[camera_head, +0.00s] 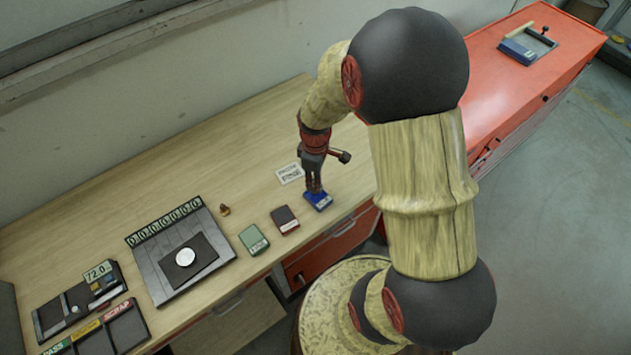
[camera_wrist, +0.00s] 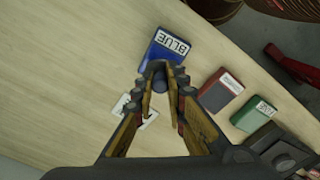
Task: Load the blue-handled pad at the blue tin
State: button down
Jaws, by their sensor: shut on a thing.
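The blue tin (camera_head: 318,201) stands near the front edge of the wooden bench, and in the wrist view its lid reads BLUE (camera_wrist: 172,45). My gripper (camera_head: 313,187) points down at it.
A dark red tin (camera_head: 285,219) and a green tin (camera_head: 253,240) stand left of the blue tin. A white card (camera_head: 290,173) lies behind it. A small brown piece (camera_head: 224,210) stands near a dark board (camera_head: 160,271) with a white disc (camera_head: 185,257). Sorting trays (camera_head: 125,329) are at lower left.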

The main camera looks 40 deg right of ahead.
jog(key=shift+r+p, duration=1.25)
jog(key=shift+r, duration=0.75)
